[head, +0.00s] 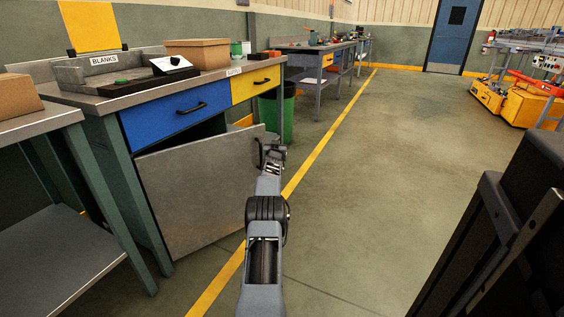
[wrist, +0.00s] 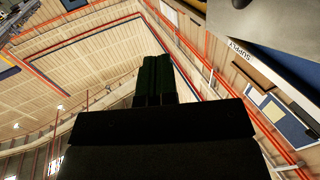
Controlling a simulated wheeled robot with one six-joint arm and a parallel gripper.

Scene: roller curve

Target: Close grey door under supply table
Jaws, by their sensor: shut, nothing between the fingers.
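The grey door (head: 200,190) hangs under the supply table (head: 110,92) and stands ajar. A dark gap shows between its top edge and the blue drawer (head: 175,112). Its left edge is near the table's left front leg; its hinges cannot be made out. A black handle (head: 260,152) is near its upper right edge. My gripper (head: 274,145) is beside that handle at the door's right edge; I cannot tell whether they touch. In the wrist view my gripper's dark fingers (wrist: 156,75) are together and empty, with the ceiling behind. The door is not visible there.
A yellow drawer (head: 255,83) is above the handle. A green bin (head: 278,115) stands just behind the door's right edge. Another table (head: 40,125) is close at left. Open floor (head: 400,170) lies right of the yellow line.

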